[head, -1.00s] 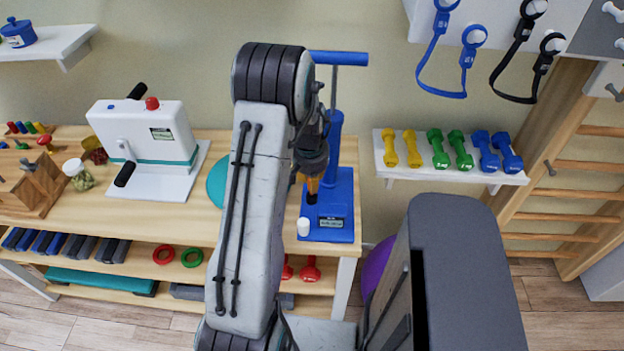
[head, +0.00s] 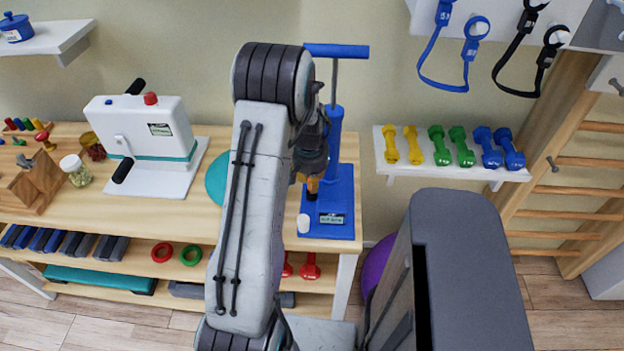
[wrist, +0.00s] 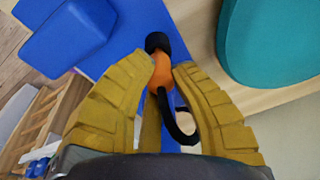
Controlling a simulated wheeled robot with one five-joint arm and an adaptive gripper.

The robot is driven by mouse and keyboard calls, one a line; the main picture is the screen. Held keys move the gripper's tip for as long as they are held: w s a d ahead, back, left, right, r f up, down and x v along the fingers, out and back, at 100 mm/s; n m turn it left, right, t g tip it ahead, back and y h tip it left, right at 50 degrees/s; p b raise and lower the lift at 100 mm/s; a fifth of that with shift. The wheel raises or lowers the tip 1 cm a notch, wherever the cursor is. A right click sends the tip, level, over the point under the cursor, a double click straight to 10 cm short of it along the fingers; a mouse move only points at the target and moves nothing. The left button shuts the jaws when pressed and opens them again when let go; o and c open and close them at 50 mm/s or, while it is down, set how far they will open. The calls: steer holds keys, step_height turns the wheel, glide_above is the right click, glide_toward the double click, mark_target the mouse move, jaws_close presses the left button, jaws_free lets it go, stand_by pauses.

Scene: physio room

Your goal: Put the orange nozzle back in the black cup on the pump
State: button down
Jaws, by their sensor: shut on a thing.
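The blue pump (head: 343,215) stands at the right end of the wooden bench, its T-handle up behind my arm. My gripper (wrist: 165,64) has yellow ribbed fingers shut on the orange nozzle (wrist: 160,80), from which a black hose (wrist: 176,128) curves back. The nozzle's far end meets the black cup (wrist: 157,41) on the pump's blue base; I cannot tell how deep it sits. In the head view my gripper (head: 313,187) points down over the black cup (head: 311,196), and the fingers and arm hide most of the nozzle.
A small white cylinder (head: 303,223) is at the pump base's left front corner. A teal round thing (head: 216,180) lies left of the pump, partly behind my arm. A white crank machine (head: 146,140) stands further left. A shelf of dumbbells (head: 440,145) hangs on the right.

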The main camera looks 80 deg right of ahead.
steer(key=shift+f+b, duration=0.35)
steer(key=shift+b, duration=0.1)
stand_by(0.6)
steer(key=c, duration=0.9)
jaws_free()
steer(key=shift+c, duration=0.2)
steer(key=shift+r, duration=0.15)
steer(key=shift+r+p, duration=2.25)
steer(key=shift+r, duration=1.15)
steer(key=shift+a, duration=0.1)
